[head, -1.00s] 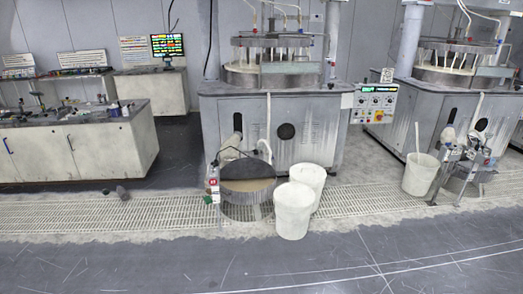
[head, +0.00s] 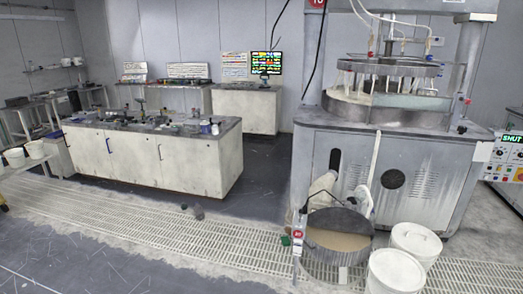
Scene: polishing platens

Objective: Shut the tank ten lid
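The tank (head: 333,266) stands on the floor at the lower right, in front of a polishing machine. It is a low round grey drum with tan contents showing. A small red tag (head: 299,234) on a post stands at its left side; its number is too small to read surely. The tank's dark lid (head: 340,219) is tilted up at the back of the drum, leaving the front of the opening uncovered. Neither of my grippers is in view.
The polishing machine (head: 385,175) rises behind the tank. Two white lidded buckets (head: 417,242) (head: 396,273) stand close at its right. A lab bench (head: 150,155) is to the left. The floor grating (head: 180,230) left of the tank is mostly clear.

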